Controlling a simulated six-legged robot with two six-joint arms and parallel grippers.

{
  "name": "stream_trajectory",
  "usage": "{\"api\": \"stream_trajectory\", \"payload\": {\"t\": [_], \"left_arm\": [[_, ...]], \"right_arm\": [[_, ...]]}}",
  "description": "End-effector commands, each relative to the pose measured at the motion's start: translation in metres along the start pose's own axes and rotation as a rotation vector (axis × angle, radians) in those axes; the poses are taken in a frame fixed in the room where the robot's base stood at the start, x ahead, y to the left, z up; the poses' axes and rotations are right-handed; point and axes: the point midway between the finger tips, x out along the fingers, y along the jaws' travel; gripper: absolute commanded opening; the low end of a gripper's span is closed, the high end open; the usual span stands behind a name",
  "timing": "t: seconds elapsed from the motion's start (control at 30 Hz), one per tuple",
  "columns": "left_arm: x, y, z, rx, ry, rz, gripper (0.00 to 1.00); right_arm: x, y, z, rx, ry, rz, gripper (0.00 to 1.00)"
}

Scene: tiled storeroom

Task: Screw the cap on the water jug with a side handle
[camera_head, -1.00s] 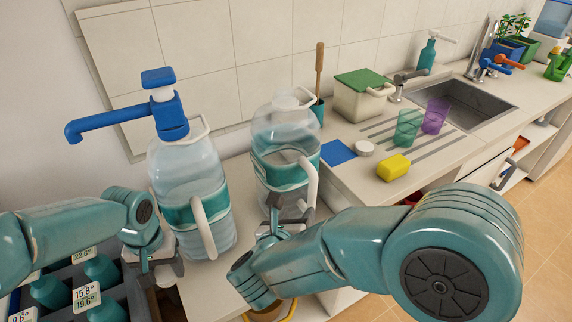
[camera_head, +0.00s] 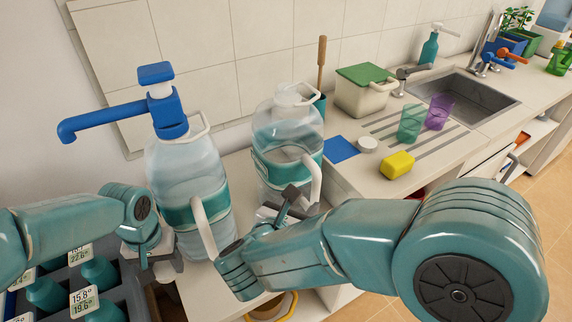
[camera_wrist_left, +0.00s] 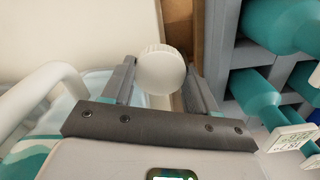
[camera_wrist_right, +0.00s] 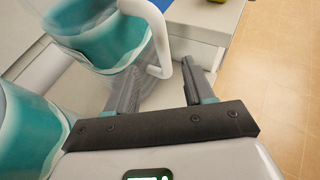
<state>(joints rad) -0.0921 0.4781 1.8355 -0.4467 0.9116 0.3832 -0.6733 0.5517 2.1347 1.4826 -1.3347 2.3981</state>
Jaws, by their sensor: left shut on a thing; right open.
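The clear water jug with a white side handle (camera_head: 274,158) stands upright at the counter's front, with a teal band. Its white neck (camera_head: 291,95) is at the top; I cannot tell if it is bare. My right gripper (camera_head: 290,203) is open at the lower part of the handle; in the right wrist view the handle (camera_wrist_right: 163,45) reaches down between the fingertips. My left gripper (camera_head: 157,272) is low beside a second jug, shut on a white ridged cap (camera_wrist_left: 160,70). The cap is hidden in the head view. Another white round cap (camera_head: 367,144) lies on the counter.
The second jug (camera_head: 188,170), with a blue pump (camera_head: 168,112), stands left of the handled jug. A crate of teal bottles (camera_head: 130,294) is at lower left. A yellow sponge (camera_head: 397,165), blue cloth (camera_head: 341,150) and tumblers (camera_head: 410,123) lie right. A tiled wall is behind.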

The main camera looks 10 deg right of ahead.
Motion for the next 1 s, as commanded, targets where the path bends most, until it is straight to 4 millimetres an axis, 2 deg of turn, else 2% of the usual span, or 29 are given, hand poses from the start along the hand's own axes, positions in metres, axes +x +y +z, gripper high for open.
{"api": "stream_trajectory", "payload": {"t": [0.1, 0.23, 0.37, 0.67, 1.0], "left_arm": [[-0.005, 0.000, -0.001, 0.000, 0.000, 0.000, 0.31], [-0.008, 0.000, -0.002, 0.000, 0.000, 0.000, 0.31], [-0.008, 0.000, -0.002, 0.000, -0.001, 0.000, 0.31], [-0.009, 0.000, -0.002, 0.000, 0.000, 0.000, 0.31], [-0.022, 0.000, -0.002, 0.000, -0.001, 0.000, 0.31]], "right_arm": [[0.024, -0.001, 0.001, -0.002, 0.002, -0.006, 0.53], [0.042, 0.000, 0.001, -0.001, 0.001, -0.004, 0.53], [0.050, 0.001, 0.001, -0.001, 0.000, 0.000, 0.53], [0.051, 0.001, 0.001, -0.001, 0.000, 0.000, 0.53], [0.096, -0.002, 0.002, -0.002, 0.000, -0.002, 0.53]]}}
